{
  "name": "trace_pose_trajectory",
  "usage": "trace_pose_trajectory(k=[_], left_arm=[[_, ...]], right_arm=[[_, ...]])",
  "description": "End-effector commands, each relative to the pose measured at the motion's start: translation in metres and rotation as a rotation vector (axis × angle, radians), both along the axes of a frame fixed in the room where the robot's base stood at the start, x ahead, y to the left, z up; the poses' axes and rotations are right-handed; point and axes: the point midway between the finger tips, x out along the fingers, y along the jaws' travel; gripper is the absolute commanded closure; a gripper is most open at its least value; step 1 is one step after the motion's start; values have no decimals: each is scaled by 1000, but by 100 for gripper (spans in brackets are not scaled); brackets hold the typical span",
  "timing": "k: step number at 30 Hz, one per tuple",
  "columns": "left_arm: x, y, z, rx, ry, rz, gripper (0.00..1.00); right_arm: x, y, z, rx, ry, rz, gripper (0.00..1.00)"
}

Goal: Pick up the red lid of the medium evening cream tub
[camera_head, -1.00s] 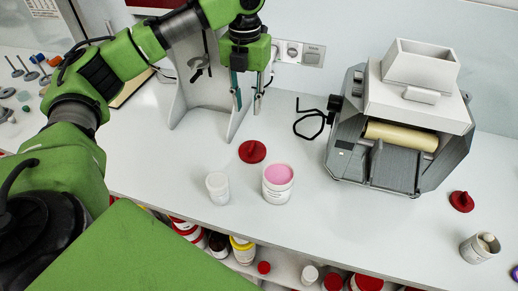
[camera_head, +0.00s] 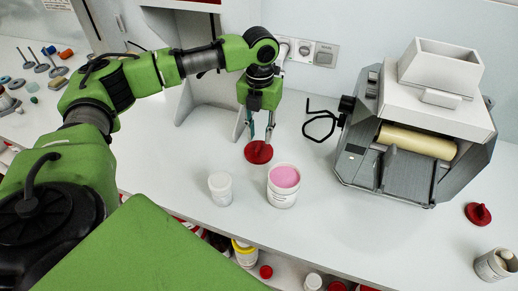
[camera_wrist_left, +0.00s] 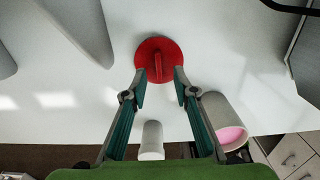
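A red lid (camera_head: 258,152) with a raised grip lies on the white counter, behind an open tub of pink cream (camera_head: 283,184). My left gripper (camera_head: 270,140) points down at the lid, its fingers apart. In the left wrist view the red lid (camera_wrist_left: 159,60) lies just beyond the two fingertips (camera_wrist_left: 160,82), with its upright grip roughly centred between them. The gripper is open and holds nothing. Whether the fingertips touch the lid cannot be told. The pink cream tub also shows in the wrist view (camera_wrist_left: 222,115). My right gripper is not in view.
A white jar (camera_head: 221,188) stands left of the cream tub. A grey roller mill (camera_head: 410,150) stands to the right, its black crank (camera_head: 320,125) reaching left. A grey stand (camera_head: 205,95) is behind. Another red lid (camera_head: 478,213) and a small container (camera_head: 495,264) lie at far right.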

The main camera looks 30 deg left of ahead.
Motion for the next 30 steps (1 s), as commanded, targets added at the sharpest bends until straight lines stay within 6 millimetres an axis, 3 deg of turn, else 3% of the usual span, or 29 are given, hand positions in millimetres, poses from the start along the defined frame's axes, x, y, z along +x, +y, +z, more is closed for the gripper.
trace_pose_trajectory(k=[9, 17, 21, 30], left_arm=[[-2, 2, -42, 1, 2, 0, 74], [-2, 2, -46, 1, 1, -1, 74], [-2, 1, -46, 1, 1, 0, 100], [-2, 2, -46, 1, 1, 0, 100]], right_arm=[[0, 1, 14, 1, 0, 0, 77], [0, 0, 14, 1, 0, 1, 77], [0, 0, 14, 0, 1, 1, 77], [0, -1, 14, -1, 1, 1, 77]])
